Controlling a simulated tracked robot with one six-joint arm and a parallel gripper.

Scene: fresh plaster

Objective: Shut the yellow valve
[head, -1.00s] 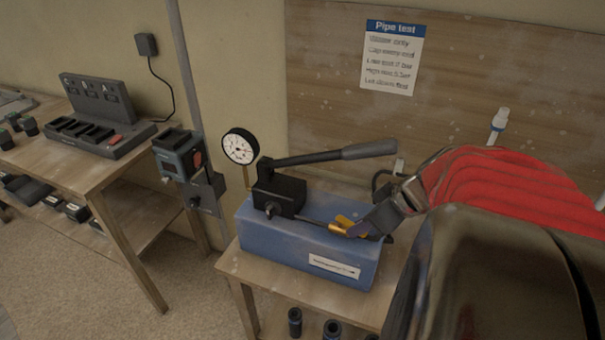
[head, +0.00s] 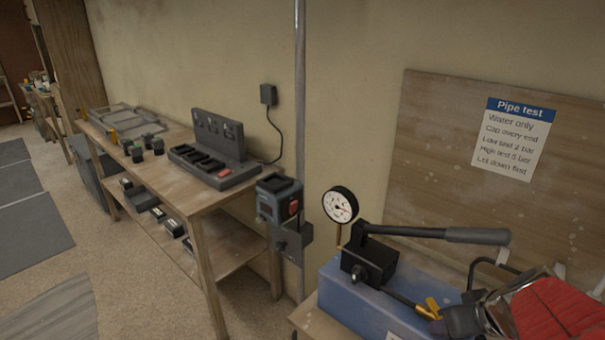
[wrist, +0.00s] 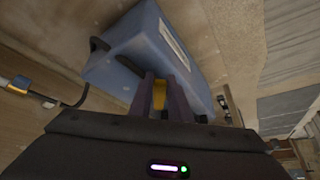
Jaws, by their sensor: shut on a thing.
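The yellow valve (head: 432,304) sits on a thin pipe at the front right of the blue test pump (head: 345,292), low in the head view. My gripper (head: 446,318) reaches in from the right and is shut on the valve. In the wrist view a yellow piece of the valve (wrist: 159,94) shows between the two dark fingers (wrist: 166,98). The fingers hide most of the valve, so I cannot tell how far its lever is turned. The pump's blue tank (wrist: 125,52) fills the space behind the fingers.
A round gauge (head: 341,204) and a long black pump handle (head: 440,234) stand over the pump. A "Pipe test" sign (head: 516,140) hangs on the board behind. At left is a bench with a battery charger (head: 213,160); open floor lies beyond it.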

